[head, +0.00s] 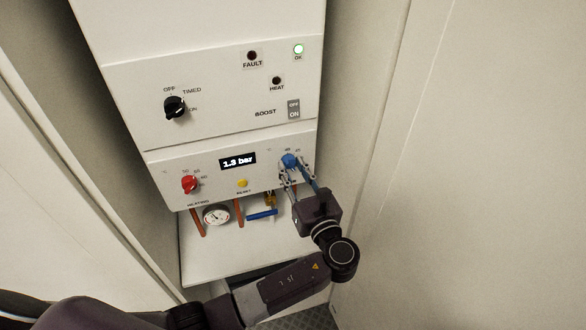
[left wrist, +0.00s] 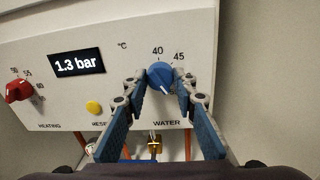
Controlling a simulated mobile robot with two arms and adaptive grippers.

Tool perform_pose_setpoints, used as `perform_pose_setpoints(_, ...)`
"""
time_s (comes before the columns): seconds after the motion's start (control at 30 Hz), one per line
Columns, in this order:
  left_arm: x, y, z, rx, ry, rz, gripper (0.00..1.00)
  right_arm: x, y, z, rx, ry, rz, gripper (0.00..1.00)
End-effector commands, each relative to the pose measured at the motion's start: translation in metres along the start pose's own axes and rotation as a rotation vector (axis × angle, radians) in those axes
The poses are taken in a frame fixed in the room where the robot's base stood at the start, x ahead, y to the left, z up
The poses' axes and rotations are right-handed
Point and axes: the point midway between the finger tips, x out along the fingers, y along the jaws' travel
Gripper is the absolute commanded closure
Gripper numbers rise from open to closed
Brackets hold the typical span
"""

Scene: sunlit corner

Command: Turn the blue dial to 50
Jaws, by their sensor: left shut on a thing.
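The blue dial (head: 289,160) sits at the right of the boiler's lower panel, above the word WATER. In the left wrist view the blue dial (left wrist: 160,75) has 40 printed above it and 45 at its upper right; other numbers around it are hidden by my fingers. A pale mark shows on its lower right part, but I cannot tell the exact setting. My left gripper (head: 290,172) comes from below and is shut on the dial, with one blue-padded finger on each side, as the left wrist view (left wrist: 161,84) shows. My right gripper is not in view.
A red heating dial (head: 188,184), a yellow reset button (head: 242,183) and a display (head: 238,161) reading 1.3 bar share the panel. Pipes, a gauge (head: 216,215) and a blue lever (head: 262,214) lie below. A wall (head: 480,170) stands at right.

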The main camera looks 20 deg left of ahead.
Motion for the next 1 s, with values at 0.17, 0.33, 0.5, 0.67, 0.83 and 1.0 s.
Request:
perform_pose_setpoints(0.17,0.000,0.000,0.000,-0.005,0.001,0.000,0.99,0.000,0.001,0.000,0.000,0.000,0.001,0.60)
perform_pose_setpoints(0.33,0.000,0.000,0.000,-0.041,0.004,0.001,0.99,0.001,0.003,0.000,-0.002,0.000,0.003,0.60)
perform_pose_setpoints(0.5,-0.001,0.000,0.000,-0.131,0.010,-0.001,0.99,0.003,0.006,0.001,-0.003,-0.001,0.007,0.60)
perform_pose_setpoints(0.67,-0.001,0.000,-0.001,-0.258,0.020,0.000,0.99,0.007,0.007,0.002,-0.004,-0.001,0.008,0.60)
perform_pose_setpoints(0.83,-0.001,0.001,-0.001,-0.413,0.029,-0.001,0.99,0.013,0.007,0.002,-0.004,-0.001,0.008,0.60)
perform_pose_setpoints(1.0,0.000,0.001,-0.001,-0.561,0.040,-0.001,0.99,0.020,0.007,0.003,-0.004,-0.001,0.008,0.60)
